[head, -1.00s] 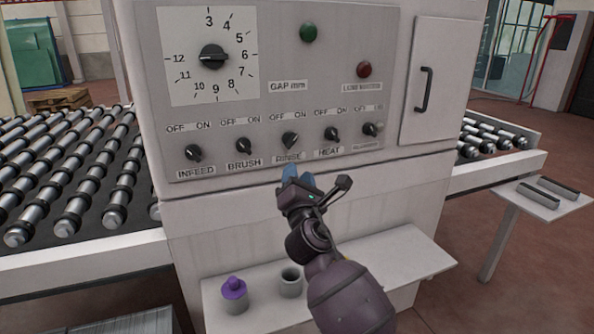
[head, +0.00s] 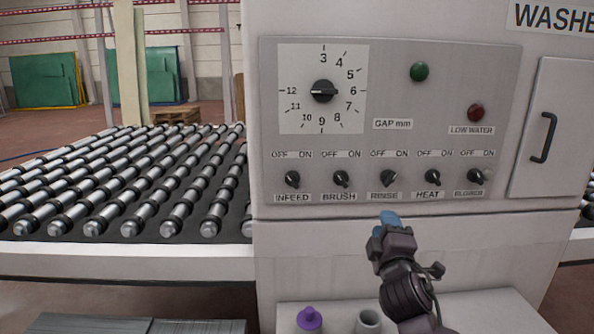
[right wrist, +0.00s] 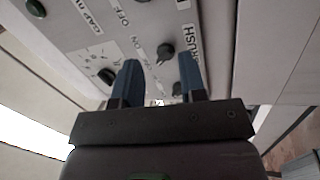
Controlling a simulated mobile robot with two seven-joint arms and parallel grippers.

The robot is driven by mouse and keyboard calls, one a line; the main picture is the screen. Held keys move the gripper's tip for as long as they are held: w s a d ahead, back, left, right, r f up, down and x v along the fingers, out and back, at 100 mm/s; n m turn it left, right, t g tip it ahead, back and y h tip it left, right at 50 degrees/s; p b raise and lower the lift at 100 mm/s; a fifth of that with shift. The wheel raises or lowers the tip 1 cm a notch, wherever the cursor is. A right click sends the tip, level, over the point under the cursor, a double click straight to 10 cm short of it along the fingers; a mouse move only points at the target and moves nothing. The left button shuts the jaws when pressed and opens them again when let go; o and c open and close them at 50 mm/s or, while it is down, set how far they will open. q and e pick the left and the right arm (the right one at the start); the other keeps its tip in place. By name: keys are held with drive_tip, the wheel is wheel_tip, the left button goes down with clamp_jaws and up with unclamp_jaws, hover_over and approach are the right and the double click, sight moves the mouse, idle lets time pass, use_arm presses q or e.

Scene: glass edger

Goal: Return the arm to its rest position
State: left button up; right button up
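My right gripper (head: 389,217) is in front of the washer's control panel (head: 500,110), just below the RINSE label in the head view. Its two blue fingers stand apart with nothing between them in the right wrist view (right wrist: 160,78). The RINSE knob (head: 388,178) is above the fingertips in the head view, and I see no contact with it. My right arm comes up from the bottom of the head view. My left gripper is not in view.
A shelf (head: 470,308) below the panel holds a purple-topped object (head: 309,319) and a grey cup (head: 369,321), close to my right arm. A roller conveyor (head: 110,190) lies to the left. A cabinet door handle (head: 544,137) sticks out at the right.

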drive_tip(key=s+d+f+m+g+y, duration=0.1)
drive_tip(key=s+d+f+m+g, duration=0.1)
drive_tip(key=s+f+m, duration=0.65)
drive_tip(key=s+d+f+m+g+y, duration=0.1)
drive_tip(key=s+d+f+m+g, duration=0.15)
drive_tip(key=s+f, duration=0.65)
drive_tip(key=s+d+f+m+g, duration=0.1)
drive_tip(key=s+d+f+g, duration=0.1)
drive_tip(key=s+f, duration=0.6)
drive_tip(key=s+d+f+m+g+h, duration=0.1)
drive_tip(key=s+d+f+m+g, duration=0.1)
drive_tip(key=s+f, duration=0.7)
drive_tip(key=shift+s+f+g, duration=0.3)
drive_tip(key=shift+s+g, duration=0.25)
drive_tip(key=shift+s, duration=0.6)
